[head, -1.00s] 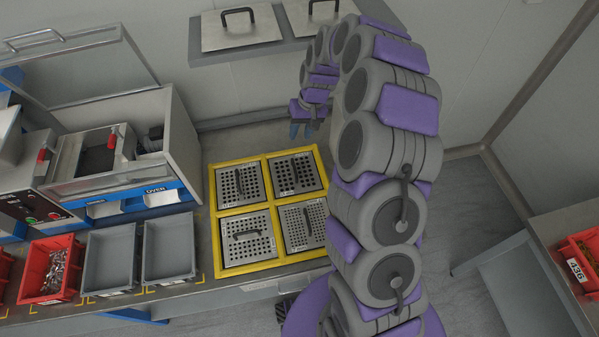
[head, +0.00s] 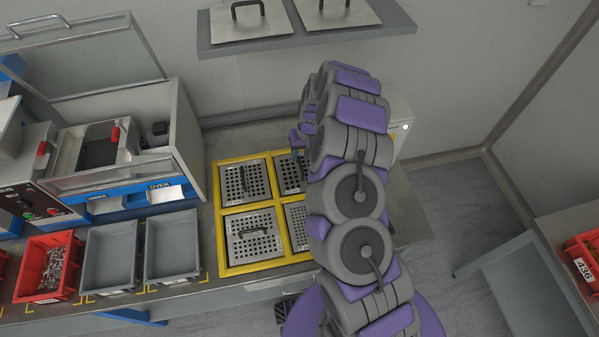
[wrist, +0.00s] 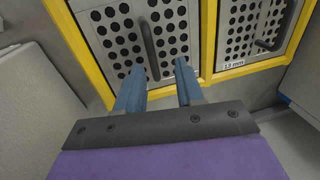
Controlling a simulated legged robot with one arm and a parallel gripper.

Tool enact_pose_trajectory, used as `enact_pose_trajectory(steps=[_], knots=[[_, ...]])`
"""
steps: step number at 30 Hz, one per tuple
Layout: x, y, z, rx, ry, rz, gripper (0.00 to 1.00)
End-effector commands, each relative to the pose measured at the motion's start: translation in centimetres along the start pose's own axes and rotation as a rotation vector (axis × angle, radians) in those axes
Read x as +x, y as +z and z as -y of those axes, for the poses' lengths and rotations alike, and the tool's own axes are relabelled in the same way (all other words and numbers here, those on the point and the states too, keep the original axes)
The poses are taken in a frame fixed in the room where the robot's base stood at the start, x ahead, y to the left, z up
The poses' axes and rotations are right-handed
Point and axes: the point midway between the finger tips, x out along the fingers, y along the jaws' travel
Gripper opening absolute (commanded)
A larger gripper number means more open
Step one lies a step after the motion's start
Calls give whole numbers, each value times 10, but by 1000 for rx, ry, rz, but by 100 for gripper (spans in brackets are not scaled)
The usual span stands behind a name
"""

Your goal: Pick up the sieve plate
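Several perforated metal sieve plates with dark bar handles sit in a yellow frame (head: 219,222) on the bench: upper left (head: 245,181), upper right (head: 287,174), lower left (head: 254,238) and lower right (head: 298,226). My arm partly covers the two right ones. My gripper (wrist: 161,66) is open and empty, pointing at one plate (wrist: 115,38). That plate's handle (wrist: 149,48) shows between the fingertips in the picture, nearer the left one. I cannot tell how far off it is. A second plate (wrist: 247,35) with a small label lies to the right.
Two grey bins (head: 111,256) (head: 171,246) and a red bin of small metal parts (head: 50,266) stand left of the frame. An oven-like machine (head: 110,165) is behind them. A wall shelf (head: 305,38) with two handled plates hangs above.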

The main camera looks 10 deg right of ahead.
Motion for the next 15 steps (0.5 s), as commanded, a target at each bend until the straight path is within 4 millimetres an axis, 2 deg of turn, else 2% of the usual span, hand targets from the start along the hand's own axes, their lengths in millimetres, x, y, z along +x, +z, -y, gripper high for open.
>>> enact_pose_trajectory(steps=[8,15], knots=[[14,1,-11,3,-12,-1,37],[49,4,-9,3,-7,4,37]])
